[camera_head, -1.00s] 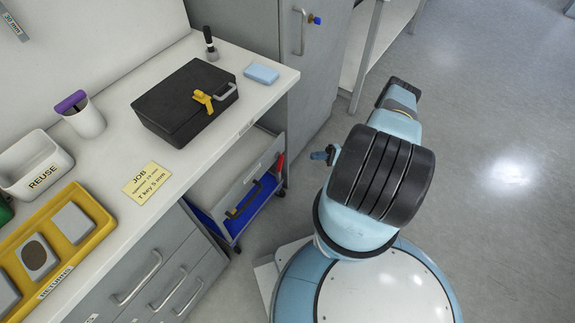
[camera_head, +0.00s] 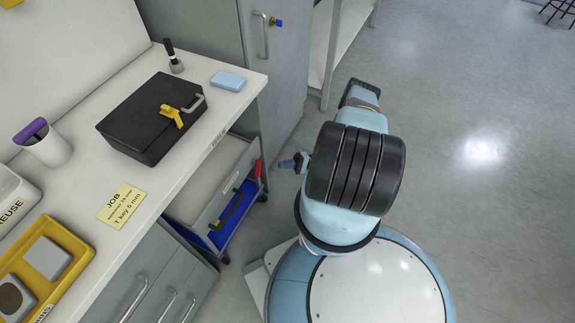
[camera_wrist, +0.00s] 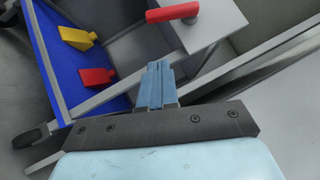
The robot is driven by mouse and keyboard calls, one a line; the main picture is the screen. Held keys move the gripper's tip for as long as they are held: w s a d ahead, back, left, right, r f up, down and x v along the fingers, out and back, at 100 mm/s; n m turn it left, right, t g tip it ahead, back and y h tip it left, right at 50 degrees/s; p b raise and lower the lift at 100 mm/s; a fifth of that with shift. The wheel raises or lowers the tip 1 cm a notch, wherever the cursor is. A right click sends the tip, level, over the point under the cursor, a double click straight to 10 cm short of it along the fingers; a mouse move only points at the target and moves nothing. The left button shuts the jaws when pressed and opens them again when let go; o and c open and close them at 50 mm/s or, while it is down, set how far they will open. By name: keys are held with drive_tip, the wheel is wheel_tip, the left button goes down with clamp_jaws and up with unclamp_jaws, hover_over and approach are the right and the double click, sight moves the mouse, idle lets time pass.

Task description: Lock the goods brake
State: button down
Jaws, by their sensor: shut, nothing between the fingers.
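A wheeled cart (camera_head: 189,205) with a blue deck (camera_head: 246,196) stands under the bench's end. A red handle (camera_head: 258,169) is at its right end; it also shows in the wrist view (camera_wrist: 172,13), on a grey block (camera_wrist: 213,22). The wrist view also shows a yellow wedge-shaped piece (camera_wrist: 78,38) and a red one (camera_wrist: 97,77) on the blue deck. Which of these parts is the goods brake I cannot tell. My gripper (camera_wrist: 159,70) is shut and empty, below the red handle in that picture and apart from it. In the head view my gripper (camera_head: 293,163) is just right of the cart.
The bench (camera_head: 163,182) holds a black case (camera_head: 140,108) with a yellow latch, a blue block (camera_head: 228,81), a job note (camera_head: 120,205) and a yellow tray (camera_head: 72,243). A grey cabinet (camera_head: 283,75) stands behind the cart.

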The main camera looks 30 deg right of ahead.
sight(257, 168)
drive_tip(key=s+a+r, duration=0.1)
drive_tip(key=a+r, duration=0.2)
drive_tip(key=a, duration=0.5)
drive_tip(key=shift+a, duration=0.4)
drive_tip(key=shift+s+f, duration=0.1)
